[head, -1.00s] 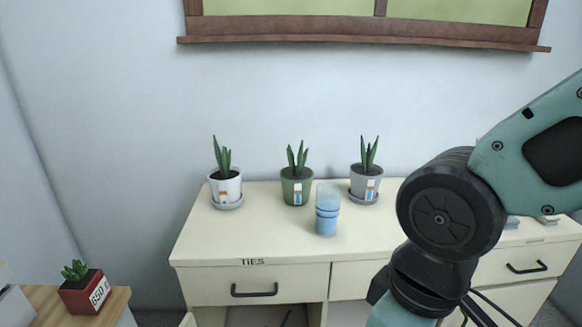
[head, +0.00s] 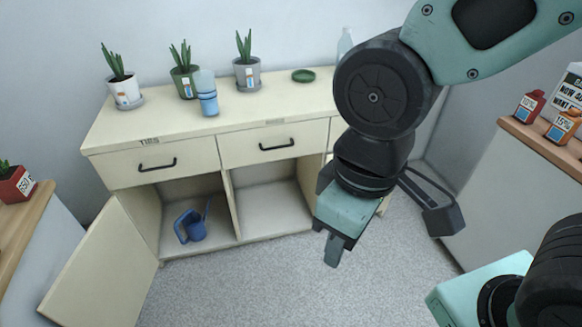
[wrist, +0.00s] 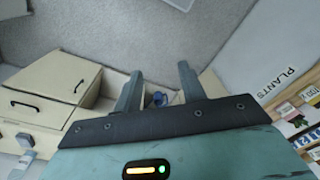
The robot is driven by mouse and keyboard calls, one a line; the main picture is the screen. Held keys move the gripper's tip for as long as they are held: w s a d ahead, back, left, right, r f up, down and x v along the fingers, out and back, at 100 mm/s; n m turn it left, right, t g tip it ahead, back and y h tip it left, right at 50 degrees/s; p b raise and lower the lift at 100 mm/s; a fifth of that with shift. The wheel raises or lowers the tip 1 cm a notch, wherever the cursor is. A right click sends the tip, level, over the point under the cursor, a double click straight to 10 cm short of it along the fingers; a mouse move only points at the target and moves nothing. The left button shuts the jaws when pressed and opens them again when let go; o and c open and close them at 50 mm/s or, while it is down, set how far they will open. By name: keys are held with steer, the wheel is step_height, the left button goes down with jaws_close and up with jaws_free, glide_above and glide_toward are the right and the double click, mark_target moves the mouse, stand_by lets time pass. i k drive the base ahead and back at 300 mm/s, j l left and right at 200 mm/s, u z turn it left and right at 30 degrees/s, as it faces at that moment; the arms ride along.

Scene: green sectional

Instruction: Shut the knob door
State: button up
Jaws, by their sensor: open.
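The cream cabinet (head: 150,134) stands against the wall in the head view. Its left door (head: 105,268) is swung wide open, out toward the front left. No knob can be made out on the door face I see. The compartment behind it is open, with a blue watering can (head: 192,230) inside. My gripper (head: 335,250) is in front of the cabinet, to the right of the door and well apart from it.
Potted plants and a blue cup (head: 207,95) stand on the cabinet top. The middle compartment (head: 270,205) is open too; my arm hides the cabinet's right part. A wooden-topped unit (head: 545,150) stands at right, a red pot (head: 18,185) at left. Grey carpet (head: 240,290) is clear in front.

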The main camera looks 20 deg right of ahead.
mark_target(107, 281)
steer(key=k+l, duration=0.1)
steer(key=i+j, duration=0.15)
steer(key=i, duration=0.15)
steer(key=i+j, duration=0.1)
steer(key=i, duration=0.2)
steer(key=i+u, duration=0.15)
steer(key=u, duration=0.25)
steer(key=i+j+u, duration=0.1)
steer(key=u, duration=0.3)
steer(key=i+l+u, duration=0.1)
steer(key=i+u, duration=0.15)
steer(key=u, duration=1.3)
